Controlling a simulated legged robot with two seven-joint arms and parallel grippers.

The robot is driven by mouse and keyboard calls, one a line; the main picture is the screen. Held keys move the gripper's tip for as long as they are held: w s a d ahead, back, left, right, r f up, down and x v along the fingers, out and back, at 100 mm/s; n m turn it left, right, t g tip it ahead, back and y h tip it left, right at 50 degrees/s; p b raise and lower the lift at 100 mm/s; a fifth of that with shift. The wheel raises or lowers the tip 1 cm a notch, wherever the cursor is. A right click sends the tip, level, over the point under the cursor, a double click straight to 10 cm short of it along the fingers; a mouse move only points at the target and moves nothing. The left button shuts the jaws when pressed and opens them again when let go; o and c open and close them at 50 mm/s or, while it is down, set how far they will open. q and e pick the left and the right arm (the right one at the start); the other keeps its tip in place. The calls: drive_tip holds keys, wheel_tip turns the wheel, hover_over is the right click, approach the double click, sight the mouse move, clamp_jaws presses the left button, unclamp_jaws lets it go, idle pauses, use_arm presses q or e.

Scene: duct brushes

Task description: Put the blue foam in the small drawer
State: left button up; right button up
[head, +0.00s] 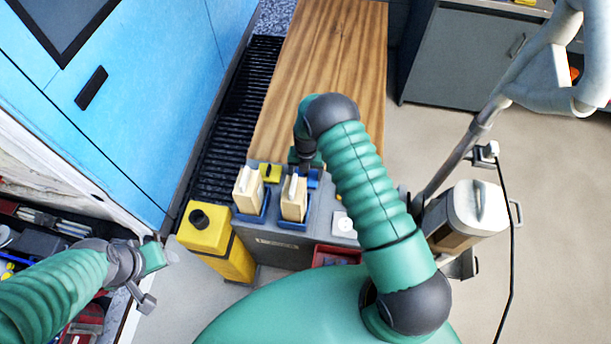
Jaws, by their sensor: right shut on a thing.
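My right gripper (304,164) points down over the grey unit (331,203) at the near end of the wooden top. It is mostly hidden by its own wrist. A small blue piece (314,179), which looks like the blue foam, shows right at its fingertips, and the gripper is shut on it. A red open-topped tray or drawer (335,254) shows low at the front of the grey unit, partly behind my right arm; I cannot tell if it is the small drawer. My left gripper (160,277) is open and empty at the lower left.
Two cream containers (248,189) in blue holders stand on the grey unit beside a small yellow item (270,172). A yellow container with a black cap (211,229) stands left of it. The wooden top (330,55) is clear. A white-lidded container (475,207) stands at right.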

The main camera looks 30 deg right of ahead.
use_arm(q)
drive_tip(key=p+v, duration=0.3)
drive_tip(key=shift+w+a+r, duration=0.15)
drive_tip(key=shift+w+r, duration=0.1)
drive_tip(key=shift+w, duration=0.1)
use_arm(e)
wheel_tip(320, 180, up, 15)
drive_tip(key=shift+a, duration=0.15)
